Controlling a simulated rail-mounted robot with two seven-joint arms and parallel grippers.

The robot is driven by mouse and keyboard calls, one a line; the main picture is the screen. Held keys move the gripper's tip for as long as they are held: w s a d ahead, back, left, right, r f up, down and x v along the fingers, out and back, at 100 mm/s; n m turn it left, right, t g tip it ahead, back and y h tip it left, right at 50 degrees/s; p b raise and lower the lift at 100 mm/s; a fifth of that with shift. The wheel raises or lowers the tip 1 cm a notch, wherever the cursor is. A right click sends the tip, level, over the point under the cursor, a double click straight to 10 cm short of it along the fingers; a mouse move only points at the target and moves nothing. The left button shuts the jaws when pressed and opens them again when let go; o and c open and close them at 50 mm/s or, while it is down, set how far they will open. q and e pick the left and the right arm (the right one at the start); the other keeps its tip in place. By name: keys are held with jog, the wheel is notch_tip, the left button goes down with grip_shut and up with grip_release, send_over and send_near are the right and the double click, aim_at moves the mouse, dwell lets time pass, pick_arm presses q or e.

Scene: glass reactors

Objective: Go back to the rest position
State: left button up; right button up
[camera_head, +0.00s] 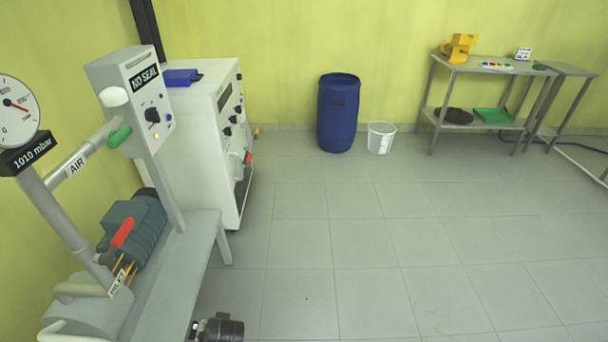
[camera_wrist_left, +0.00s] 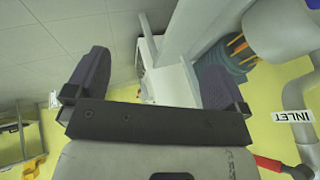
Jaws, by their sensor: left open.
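My left gripper (camera_wrist_left: 150,58) shows in the left wrist view with its two dark fingers wide apart and nothing between them. That view is turned over; behind the fingers are the floor, a white cabinet and a grey bench. A teal pump (camera_wrist_left: 218,72) and a pipe labelled INLET (camera_wrist_left: 293,117) are to the right of the fingers, with no contact visible. In the head view, a dark part is cut off by the bottom edge; I cannot tell whether it is my gripper. My right gripper is in neither view.
In the head view, the bench (camera_head: 170,290) with the pump (camera_head: 135,228), pipes, gauge (camera_head: 16,112) and NO SEAL box (camera_head: 135,100) fills the left. A white cabinet (camera_head: 200,140), blue barrel (camera_head: 338,115), bucket (camera_head: 381,138) and metal table (camera_head: 480,66) stand at the back. The middle floor is clear.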

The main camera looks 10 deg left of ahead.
pick_arm(q)
jog(key=s+d+r+m+t+h+p, duration=0.1)
jog(key=s+d+r+h+p, duration=0.15)
jog(key=r, duration=0.25)
jog(key=s+d+r+t+h+p, duration=0.1)
jog(key=s+r+p, duration=0.15)
jog(key=r, duration=0.25)
jog(key=s+r+m+g+h+p, duration=0.1)
jog(key=s+r+p, duration=0.25)
jog(key=s, duration=0.35)
jog(key=s+r+g+p, duration=0.1)
jog(key=s+r+p, duration=0.1)
jog(key=s+p, duration=0.4)
jog(key=s+r+m+g+h+p, duration=0.1)
jog(key=s+r+p, duration=0.25)
jog(key=s, duration=0.45)
notch_tip(320, 180, up, 37)
jog(key=p, duration=3.7)
jog(key=shift+d+f, duration=0.2)
jog(key=shift+d, duration=0.25)
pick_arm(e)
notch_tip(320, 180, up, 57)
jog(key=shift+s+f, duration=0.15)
